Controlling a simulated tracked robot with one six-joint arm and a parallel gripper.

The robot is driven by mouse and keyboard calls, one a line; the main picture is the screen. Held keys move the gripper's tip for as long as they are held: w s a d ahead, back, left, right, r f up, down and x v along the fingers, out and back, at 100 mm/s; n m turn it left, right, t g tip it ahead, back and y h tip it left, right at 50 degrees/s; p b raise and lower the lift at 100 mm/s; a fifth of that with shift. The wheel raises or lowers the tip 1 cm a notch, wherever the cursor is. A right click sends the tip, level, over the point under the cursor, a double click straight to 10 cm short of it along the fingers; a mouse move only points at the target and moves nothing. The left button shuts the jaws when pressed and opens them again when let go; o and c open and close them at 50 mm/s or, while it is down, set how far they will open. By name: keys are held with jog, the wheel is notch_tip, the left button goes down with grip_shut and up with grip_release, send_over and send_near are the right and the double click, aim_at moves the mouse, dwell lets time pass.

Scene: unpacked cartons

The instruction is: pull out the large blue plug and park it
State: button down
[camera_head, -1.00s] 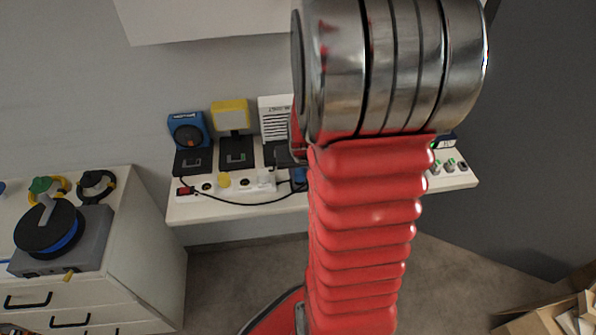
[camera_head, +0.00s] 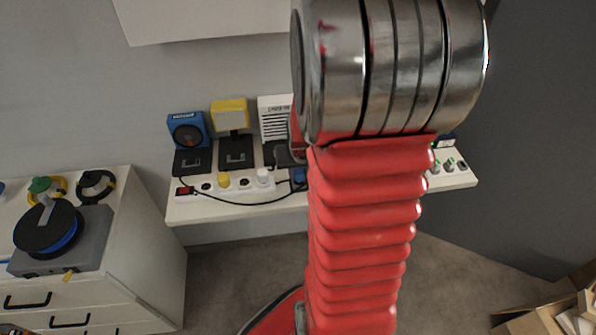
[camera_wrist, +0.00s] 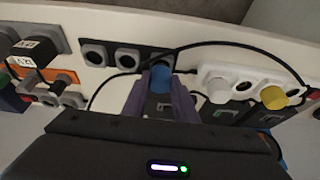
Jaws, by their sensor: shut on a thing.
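The large blue plug (camera_wrist: 161,79) is between the two purple fingers of my gripper (camera_wrist: 160,98) in the wrist view. My gripper is shut on it. The plug is at the end of a dark panel with round grey sockets (camera_wrist: 127,58). Whether it is seated in a socket or clear of it cannot be told. In the head view a bit of blue (camera_head: 299,175) shows at the left edge of my red arm, which hides most of that spot.
A white power strip (camera_wrist: 242,79) holds a white plug (camera_wrist: 218,90) and a yellow plug (camera_wrist: 272,97). A black cable (camera_head: 240,202) runs along the shelf front. Orange and white blocks stand left in the wrist view. A cabinet (camera_head: 150,240) stands left; cartons (camera_head: 560,315) lie lower right.

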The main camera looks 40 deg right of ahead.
jog(key=shift+f, duration=0.65)
dwell(1.3)
jog(key=c, duration=1.4)
grip_release()
jog(key=shift+o, duration=0.2)
jog(key=shift+r, duration=0.1)
jog(key=v, duration=1.3)
jog(key=shift+s+r, duration=0.15)
jog(key=shift+r, duration=0.1)
jog(key=shift+a, duration=0.1)
jog(key=s+a+r+n+y, duration=0.1)
jog(key=a+r+n, duration=0.1)
jog(key=a, duration=0.6)
jog(key=s+a+r+n+t, duration=0.1)
jog(key=a+r, duration=0.3)
jog(key=a, duration=0.4)
jog(key=s+a+r+n+t+y, duration=0.1)
jog(key=s+a+r+n, duration=0.2)
jog(key=a, duration=0.5)
jog(key=shift+n+y, duration=0.3)
jog(key=shift+n, duration=0.3)
jog(key=shift+r, duration=0.1)
